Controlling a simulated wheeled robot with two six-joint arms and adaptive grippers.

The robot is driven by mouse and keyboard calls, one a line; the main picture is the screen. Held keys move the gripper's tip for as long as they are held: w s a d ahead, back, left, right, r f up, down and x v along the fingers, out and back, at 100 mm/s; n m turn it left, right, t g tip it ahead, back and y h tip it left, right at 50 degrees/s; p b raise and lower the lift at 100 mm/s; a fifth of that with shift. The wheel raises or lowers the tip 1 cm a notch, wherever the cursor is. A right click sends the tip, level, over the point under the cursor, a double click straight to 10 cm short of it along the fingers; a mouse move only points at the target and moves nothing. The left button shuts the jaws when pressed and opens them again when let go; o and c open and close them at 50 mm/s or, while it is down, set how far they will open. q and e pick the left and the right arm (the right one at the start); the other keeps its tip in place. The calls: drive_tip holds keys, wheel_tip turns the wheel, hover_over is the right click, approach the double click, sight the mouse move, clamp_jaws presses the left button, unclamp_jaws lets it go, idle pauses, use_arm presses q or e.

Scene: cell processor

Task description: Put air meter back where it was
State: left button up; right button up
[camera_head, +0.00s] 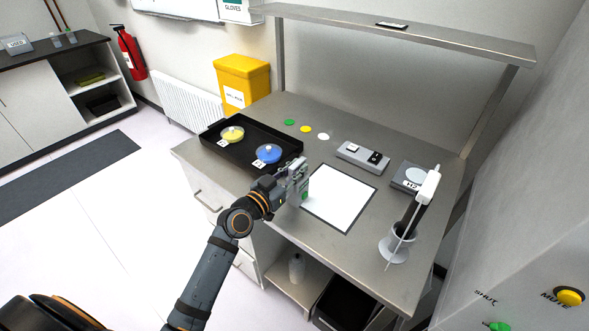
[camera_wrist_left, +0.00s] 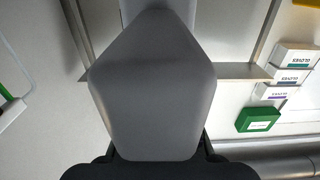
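My left gripper (camera_head: 294,177) is over the front edge of the steel bench, left of the white mat. It appears shut on a small grey device with a green spot, which I take to be the air meter (camera_head: 303,196). In the left wrist view a large grey body (camera_wrist_left: 155,90), likely the same device close up, fills the middle and hides the fingertips. My right gripper is not in view. A small flat dark item (camera_head: 392,25) lies on the upper shelf (camera_head: 440,40).
On the bench (camera_head: 340,260) are a black tray (camera_head: 212,150) with yellow and blue dishes, a white mat (camera_head: 338,197), a grey rack (camera_head: 362,157), a dark-topped device (camera_head: 411,177) and a pipette stand (camera_head: 396,248). A yellow bin (camera_head: 241,80) stands behind. Bench around the colored discs is clear.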

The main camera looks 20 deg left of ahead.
use_arm(q)
drive_tip(key=shift+o, duration=1.2)
drive_tip(key=shift+s+r, duration=0.1)
drive_tip(key=shift+s, duration=0.2)
drive_tip(key=shift+o, duration=0.7)
drive_tip(key=shift+w+a, duration=0.1)
drive_tip(key=shift+w, duration=0.05)
drive_tip(key=shift+s, duration=0.3)
drive_tip(key=v, duration=0.5)
drive_tip(key=shift+s+a, duration=0.1)
drive_tip(key=shift+s, duration=0.25)
drive_tip(key=p+v, duration=0.2)
drive_tip(key=v, duration=0.3)
drive_tip(key=shift+s+a, duration=0.2)
drive_tip(key=shift+s, duration=0.15)
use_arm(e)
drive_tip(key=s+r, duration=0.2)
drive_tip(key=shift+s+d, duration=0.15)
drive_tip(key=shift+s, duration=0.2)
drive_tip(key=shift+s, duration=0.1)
